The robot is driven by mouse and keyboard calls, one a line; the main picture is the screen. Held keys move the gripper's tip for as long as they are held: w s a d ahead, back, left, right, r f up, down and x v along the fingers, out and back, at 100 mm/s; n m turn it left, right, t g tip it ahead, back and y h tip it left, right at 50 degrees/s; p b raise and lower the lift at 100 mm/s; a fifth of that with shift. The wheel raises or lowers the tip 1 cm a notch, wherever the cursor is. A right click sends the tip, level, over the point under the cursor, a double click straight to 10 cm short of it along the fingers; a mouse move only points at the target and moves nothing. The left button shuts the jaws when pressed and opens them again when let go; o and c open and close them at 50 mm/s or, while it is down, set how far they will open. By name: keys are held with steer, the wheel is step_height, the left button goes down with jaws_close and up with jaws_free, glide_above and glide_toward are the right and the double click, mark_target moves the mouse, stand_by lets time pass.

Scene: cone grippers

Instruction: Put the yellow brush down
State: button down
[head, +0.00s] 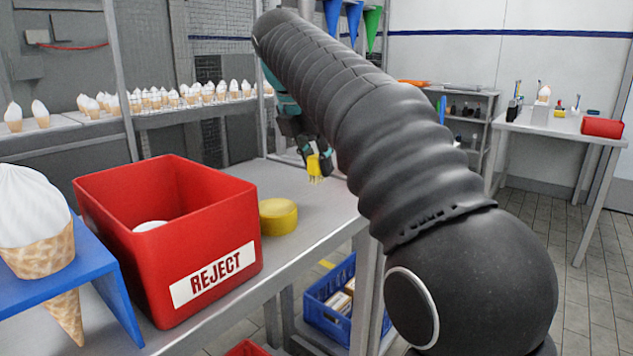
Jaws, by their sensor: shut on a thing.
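The yellow brush (314,166) is between the fingers of my gripper (308,150), with its bristles pointing down. My gripper is shut on it over the grey worktable (317,213), near the table's far right part. The bristle tips are at or just above the tabletop; I cannot tell whether they touch. My dark, ribbed arm crosses the picture in front and hides part of the table to the right of the brush.
A red REJECT bin (215,245) and a round yellow object (278,217) stand on the worktable. An ice cream cone (38,240) sits in a blue stand (62,272) at left. Bare tabletop lies around the brush. A second table (553,124) stands at back right.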

mark_target(317, 182)
steer(key=shift+w+f+b, duration=0.1)
steer(key=shift+f+b, duration=0.55)
steer(key=shift+f, duration=1.45)
steer(key=shift+f, duration=0.15)
steer(key=c, duration=0.9)
jaws_free()
steer(key=shift+c, duration=0.2)
steer(key=p+v, duration=0.1)
steer(key=v, duration=1.1)
